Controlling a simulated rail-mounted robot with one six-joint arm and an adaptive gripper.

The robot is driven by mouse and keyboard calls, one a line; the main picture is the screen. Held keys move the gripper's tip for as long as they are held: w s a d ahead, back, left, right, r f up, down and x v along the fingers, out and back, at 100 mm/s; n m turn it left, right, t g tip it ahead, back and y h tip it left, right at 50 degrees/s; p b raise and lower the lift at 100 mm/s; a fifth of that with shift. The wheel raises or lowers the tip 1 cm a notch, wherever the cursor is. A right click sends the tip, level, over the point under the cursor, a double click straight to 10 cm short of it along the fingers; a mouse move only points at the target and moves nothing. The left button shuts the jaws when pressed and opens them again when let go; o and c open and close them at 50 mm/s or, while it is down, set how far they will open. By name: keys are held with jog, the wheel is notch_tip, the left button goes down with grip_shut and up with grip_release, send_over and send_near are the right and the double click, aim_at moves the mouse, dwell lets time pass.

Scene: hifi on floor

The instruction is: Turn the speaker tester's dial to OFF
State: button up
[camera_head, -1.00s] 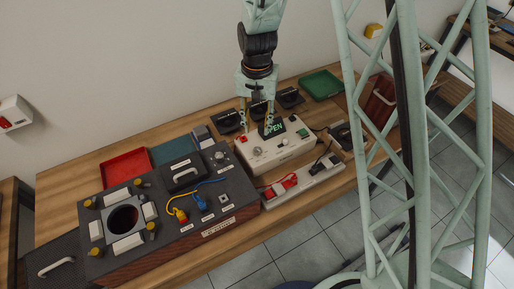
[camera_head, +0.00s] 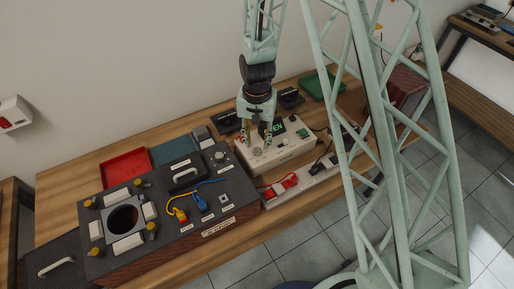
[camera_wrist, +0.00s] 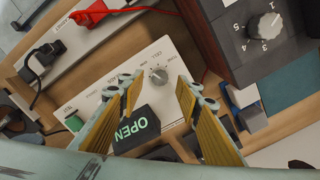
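The white tester box (camera_head: 284,153) stands on the bench with a lit display reading OPEN (camera_wrist: 134,128). Its small grey dial (camera_wrist: 158,75) is on the top panel; in the head view the dial (camera_head: 257,152) shows just below the fingers. My gripper (camera_head: 256,138) points down over the box. In the wrist view my gripper (camera_wrist: 158,108) is open and empty, its yellow-padded fingers wide apart. The dial appears just beyond the gap between the fingertips, and contact is not visible.
A dark box (camera_head: 160,235) with a round opening, cables and a numbered knob (camera_wrist: 263,27) stands beside the tester. A power strip (camera_head: 296,185) with a red plug lies in front. Red (camera_head: 125,168) and green (camera_head: 316,86) trays lie on the bench.

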aim_at(257, 149)
jog(key=shift+f, duration=1.95)
jog(key=c, duration=0.9)
jog(key=shift+n, duration=0.3)
jog(key=n+b, duration=0.3)
jog(key=shift+f+n, duration=0.1)
jog(key=shift+n, duration=0.2)
jog(key=shift+n+b, duration=1.05)
jog(key=shift+n, duration=1.35)
